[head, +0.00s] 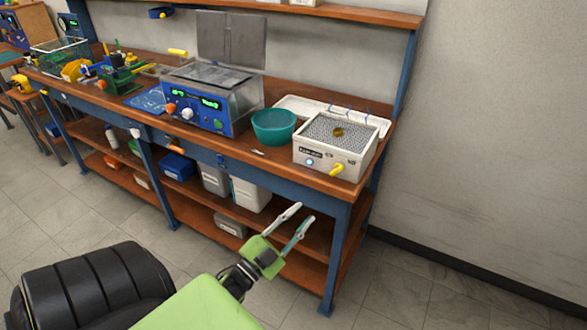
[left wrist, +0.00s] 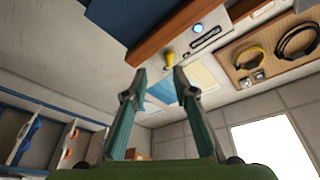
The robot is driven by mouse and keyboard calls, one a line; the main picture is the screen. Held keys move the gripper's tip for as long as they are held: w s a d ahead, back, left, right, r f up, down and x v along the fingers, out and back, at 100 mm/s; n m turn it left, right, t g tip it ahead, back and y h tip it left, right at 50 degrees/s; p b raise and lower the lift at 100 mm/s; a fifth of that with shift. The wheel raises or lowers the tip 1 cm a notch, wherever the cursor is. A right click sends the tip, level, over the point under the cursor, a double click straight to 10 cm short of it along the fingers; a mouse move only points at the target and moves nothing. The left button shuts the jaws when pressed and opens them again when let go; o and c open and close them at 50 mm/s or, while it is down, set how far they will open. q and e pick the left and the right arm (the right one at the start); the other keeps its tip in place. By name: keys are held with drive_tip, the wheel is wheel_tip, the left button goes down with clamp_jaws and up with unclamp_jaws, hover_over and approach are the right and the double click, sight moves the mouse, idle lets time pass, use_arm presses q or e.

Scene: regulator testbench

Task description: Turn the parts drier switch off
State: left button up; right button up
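The parts drier (head: 325,160) is a white box with a grey mesh top at the right end of the bench. Its front has a dark label, a lit blue light (head: 310,162) and a yellow switch (head: 336,169). In the left wrist view the yellow switch (left wrist: 169,60) and the blue light (left wrist: 197,29) show past my fingertips. My left gripper (head: 300,214) is open and empty, in front of the bench and lower than the drier, apart from the switch. My right gripper is in neither view.
The wooden bench top (head: 268,163) has its front edge between my left gripper and the drier. A teal bowl (head: 273,127) and a blue machine (head: 200,108) stand left of the drier. The lower shelf holds bins. The floor at right is clear.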

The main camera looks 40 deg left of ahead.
use_arm(q)
drive_tip(key=s+d+f+n+g+p, duration=0.1)
drive_tip(key=s+d+f+g, duration=0.1)
drive_tip(key=f, duration=0.7)
drive_tip(key=s+d+f+n+g+p, duration=0.1)
drive_tip(key=s+d+f+n+g, duration=0.1)
drive_tip(key=f, duration=0.7)
drive_tip(key=s+d+f+n+g+p, duration=0.1)
drive_tip(key=s+f+g, duration=0.3)
drive_tip(key=f, duration=0.5)
drive_tip(key=shift+s+d+f+n+g+y+p, duration=0.3)
drive_tip(key=shift+d+g+y, duration=0.1)
drive_tip(key=shift+d+g, duration=0.15)
drive_tip(key=shift+r, duration=0.1)
